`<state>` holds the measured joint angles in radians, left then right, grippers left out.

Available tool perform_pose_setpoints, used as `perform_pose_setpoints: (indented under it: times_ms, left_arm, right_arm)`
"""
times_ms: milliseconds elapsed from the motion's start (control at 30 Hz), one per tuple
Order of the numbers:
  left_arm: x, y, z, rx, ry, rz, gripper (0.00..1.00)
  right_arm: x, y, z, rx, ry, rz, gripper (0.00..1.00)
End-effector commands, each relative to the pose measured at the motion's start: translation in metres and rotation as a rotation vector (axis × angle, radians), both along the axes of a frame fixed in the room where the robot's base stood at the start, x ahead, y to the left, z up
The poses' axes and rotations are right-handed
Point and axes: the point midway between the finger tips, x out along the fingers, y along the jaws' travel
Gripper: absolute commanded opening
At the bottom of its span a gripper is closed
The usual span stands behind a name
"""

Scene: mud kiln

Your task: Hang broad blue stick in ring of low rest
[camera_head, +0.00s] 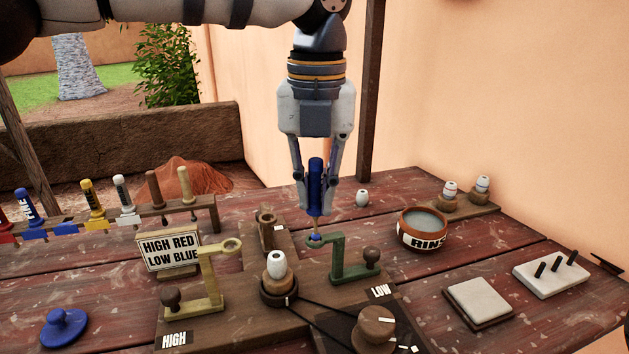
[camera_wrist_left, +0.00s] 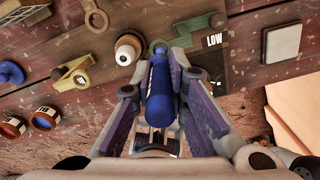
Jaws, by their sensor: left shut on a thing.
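The broad blue stick (camera_head: 316,185) is upright between the fingers of my left gripper (camera_head: 316,207), which is shut on it. Its lower tip is at the ring of the green low rest (camera_head: 352,266); whether the tip is inside the ring or just above it I cannot tell. In the left wrist view the blue stick (camera_wrist_left: 160,92) runs from between the fingers toward the green rest's ring (camera_wrist_left: 158,46). The yellow-green high rest (camera_head: 208,280) stands to the left with its ring empty. My right gripper is not in view.
A sign (camera_head: 169,251) reads "HIGH RED LOW BLUE". A white piece on a dark holder (camera_head: 277,284) stands between the rests. A knob (camera_head: 375,326) is in front. A rinse bowl (camera_head: 423,228) stands to the right. A rack of brushes (camera_head: 180,215) is at left.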

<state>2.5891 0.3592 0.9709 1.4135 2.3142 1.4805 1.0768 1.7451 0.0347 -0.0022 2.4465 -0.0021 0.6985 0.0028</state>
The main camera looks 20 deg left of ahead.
Motion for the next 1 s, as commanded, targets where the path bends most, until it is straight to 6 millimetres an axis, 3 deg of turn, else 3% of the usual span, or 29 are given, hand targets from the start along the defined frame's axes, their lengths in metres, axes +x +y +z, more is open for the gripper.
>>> perform_pose_setpoints:
  times_ms: [1000]
  left_arm:
    - [0.0,0.001,-0.017,0.001,0.001,0.0,0.0]
  right_arm:
    - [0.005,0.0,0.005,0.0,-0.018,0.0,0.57]
